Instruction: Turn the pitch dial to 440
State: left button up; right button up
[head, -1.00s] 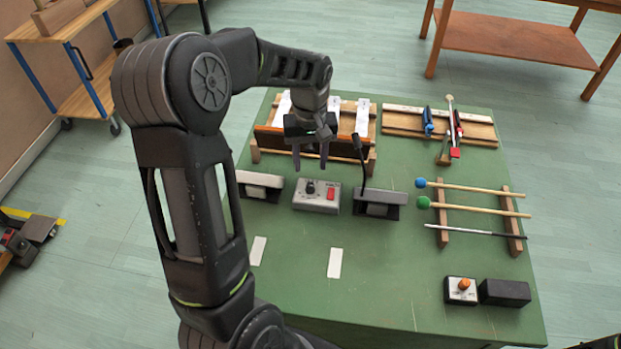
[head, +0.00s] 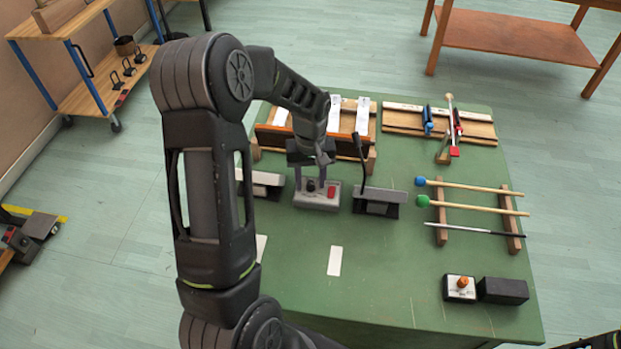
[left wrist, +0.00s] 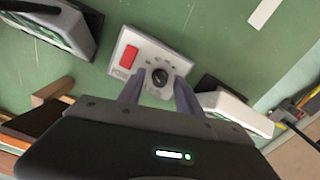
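The dial (head: 310,186) is a small black round knob on a light grey box (head: 328,203) that also has a red button (head: 331,190). The box lies on the green table. In the left wrist view the dial (left wrist: 160,77) has small marks around it, too small to read. My left gripper (head: 314,177) is over the box, pointing down. Its fingers (left wrist: 160,90) are open, one on each side of the dial. I cannot tell whether they touch it. My right gripper is not in view.
A dark stand with a thin black stem (head: 380,200) is close right of the box, and a similar stand (head: 262,180) is left. A wooden rack (head: 370,160) is behind. Mallets (head: 470,187) lie at right. A small box with an orange knob (head: 460,288) is at front right.

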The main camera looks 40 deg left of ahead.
pick_arm(q)
grip_shut()
jog(key=shift+m, duration=0.4)
dwell(0.4)
jog(key=shift+m+b, duration=0.45)
jog(key=shift+m, duration=0.55)
jog(key=m, duration=0.3)
jog(key=shift+b, duration=0.4)
jog(key=m, duration=0.6)
jog(key=shift+b, duration=0.4)
jog(key=shift+o, duration=0.5)
grip_release()
